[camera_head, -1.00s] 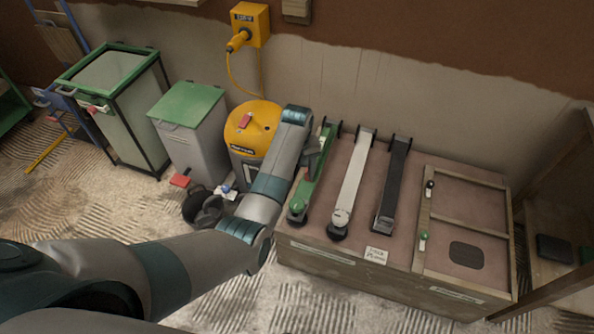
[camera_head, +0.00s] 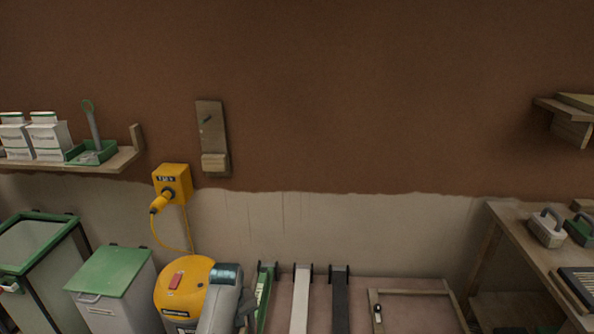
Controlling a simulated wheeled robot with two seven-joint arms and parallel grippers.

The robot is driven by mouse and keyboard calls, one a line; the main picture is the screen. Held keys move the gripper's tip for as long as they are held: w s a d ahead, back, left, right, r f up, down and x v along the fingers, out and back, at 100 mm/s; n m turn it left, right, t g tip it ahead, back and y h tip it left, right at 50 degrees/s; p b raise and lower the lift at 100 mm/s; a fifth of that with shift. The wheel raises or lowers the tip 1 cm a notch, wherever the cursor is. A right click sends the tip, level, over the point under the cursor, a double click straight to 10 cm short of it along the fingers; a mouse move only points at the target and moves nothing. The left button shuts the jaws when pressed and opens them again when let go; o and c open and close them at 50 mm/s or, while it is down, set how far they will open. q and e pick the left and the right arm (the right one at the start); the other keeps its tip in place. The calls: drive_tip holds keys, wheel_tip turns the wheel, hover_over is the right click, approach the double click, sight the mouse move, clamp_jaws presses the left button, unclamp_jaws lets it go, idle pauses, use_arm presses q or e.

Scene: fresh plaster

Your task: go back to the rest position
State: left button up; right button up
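My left arm's grey link with a teal band (camera_head: 225,275) shows at the bottom edge, in front of the yellow machine. A dark part of my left gripper (camera_head: 245,306) shows beside it, close to the green-railed bench top. Its fingertips are not clear, so I cannot tell whether it is open or shut. My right gripper and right arm are not in view.
A yellow machine (camera_head: 180,285) stands below a yellow wall box (camera_head: 172,183). Green (camera_head: 264,290), white (camera_head: 301,300) and black (camera_head: 340,300) long pieces lie on the low bench. A green-lidded bin (camera_head: 108,270) is left. Shelves are at both sides.

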use_arm(q)
drive_tip(key=s+f+m+t, duration=0.2)
drive_tip(key=s+f, duration=0.4)
drive_tip(key=f, duration=0.5)
drive_tip(key=s+f+m+t, duration=0.1)
drive_tip(key=s+f+m, duration=0.2)
drive_tip(key=s+f, duration=0.6)
drive_tip(key=s+d+f+m+t+h, duration=0.1)
drive_tip(key=s+f, duration=0.4)
drive_tip(key=s, duration=0.5)
drive_tip(key=s+d+f+m+t+h, duration=0.1)
drive_tip(key=s+f+m+t, duration=0.2)
drive_tip(key=s+f, duration=0.3)
drive_tip(key=s, duration=0.4)
drive_tip(key=shift+s+d+m, duration=0.25)
drive_tip(key=shift+d+m, duration=0.15)
